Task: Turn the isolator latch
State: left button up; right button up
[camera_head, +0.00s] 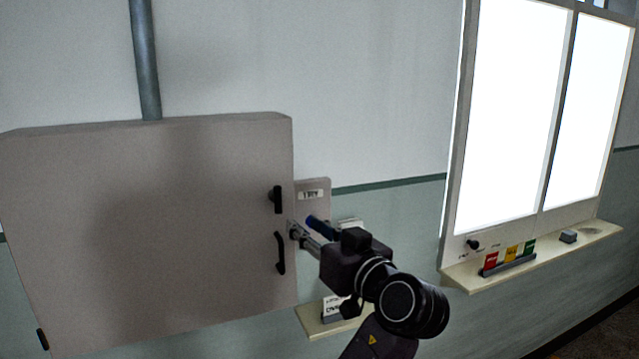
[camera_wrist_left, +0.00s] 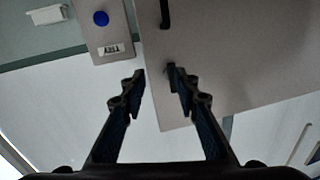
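The grey cabinet (camera_head: 150,230) fills the left of the head view. A short black latch (camera_head: 277,199) is on its door near the right edge, above a longer black handle (camera_head: 280,253). My left gripper (camera_head: 303,228) is open and empty at the cabinet's right edge, just below and right of the latch. In the left wrist view, which is upside down, the gripper (camera_wrist_left: 155,74) has its fingers spread. The latch (camera_wrist_left: 170,73) shows beside the right-hand fingertip, partly overlapped by it; I cannot tell whether they touch. My right gripper is not in view.
A small box with a label (camera_head: 311,194) and a blue button (camera_head: 311,221) adjoins the cabinet's right side, partly behind my gripper. A small shelf (camera_head: 312,322) is below. A bright window with a ledge (camera_head: 460,278) bearing coloured cards (camera_head: 511,254) is at right.

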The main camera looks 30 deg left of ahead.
aim_at(280, 200)
pick_arm(q)
jog(key=shift+n+y, duration=0.3)
jog(key=shift+n, duration=0.5)
jog(key=a+r+p, duration=0.2)
jog(key=a, duration=0.1)
jog(key=w+a+r+p, duration=0.1)
jog(key=a+p, duration=0.1)
jog(key=shift+a+r, duration=0.25)
jog(key=shift+r, duration=0.1)
jog(key=shift+w+a+f+p, duration=0.15)
jog(key=shift+w+a+p, duration=0.15)
jog(key=shift+w+a, duration=0.2)
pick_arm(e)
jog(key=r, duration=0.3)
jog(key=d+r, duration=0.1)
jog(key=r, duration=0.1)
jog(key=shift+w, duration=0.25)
pick_arm(q)
jog(key=shift+c, duration=0.3)
grip_shut()
